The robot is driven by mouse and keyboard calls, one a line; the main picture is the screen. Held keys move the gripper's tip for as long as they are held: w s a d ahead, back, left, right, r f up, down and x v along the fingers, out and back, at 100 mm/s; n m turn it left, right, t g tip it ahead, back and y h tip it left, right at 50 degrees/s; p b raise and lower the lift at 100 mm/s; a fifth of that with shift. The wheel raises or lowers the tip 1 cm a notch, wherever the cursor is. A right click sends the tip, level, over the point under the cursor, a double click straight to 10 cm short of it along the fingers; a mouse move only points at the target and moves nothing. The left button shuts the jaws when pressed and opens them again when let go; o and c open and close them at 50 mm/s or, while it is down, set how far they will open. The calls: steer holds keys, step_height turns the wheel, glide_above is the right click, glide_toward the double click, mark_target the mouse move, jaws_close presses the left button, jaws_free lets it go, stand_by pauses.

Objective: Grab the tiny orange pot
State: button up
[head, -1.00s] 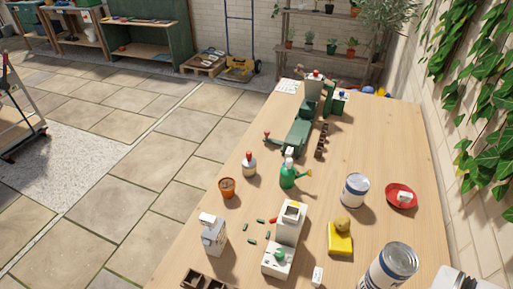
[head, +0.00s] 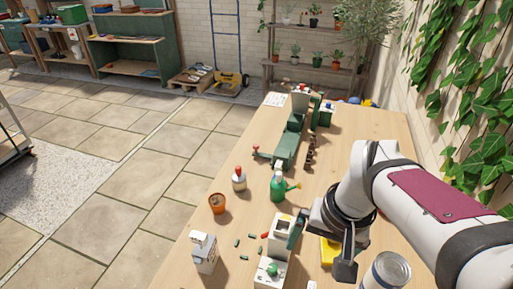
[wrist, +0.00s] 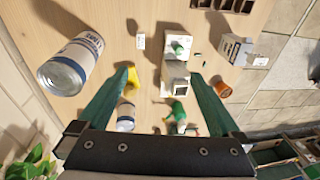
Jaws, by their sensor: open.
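The tiny orange pot (head: 217,204) stands upright near the left edge of the wooden table, with something brown inside. In the wrist view the pot (wrist: 223,90) is at the right, outside the space between my fingers. My gripper (head: 319,248) is open and empty above the table, to the right of the pot, near the white machine and the yellow block. In the wrist view its two green fingers (wrist: 163,76) are spread wide, with the machine showing between them.
Between pot and gripper stand a white machine (head: 281,238) and small green pieces (head: 241,246). A large can (head: 386,272) stands front right. A yellow block (head: 329,250) is partly hidden.

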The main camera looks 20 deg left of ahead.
steer(key=w+a+f+n, duration=0.2)
steer(key=w+a+n, duration=0.1)
steer(key=w+a, duration=0.5)
steer(key=n+t+y, duration=0.2)
steer(key=n, duration=0.4)
glide_toward(218, 200)
steer(key=x, duration=1.1)
steer(key=shift+s+a+f, duration=0.1)
steer(key=shift+f, duration=0.2)
steer(key=shift+r, duration=0.1)
steer(key=c, duration=1.4)
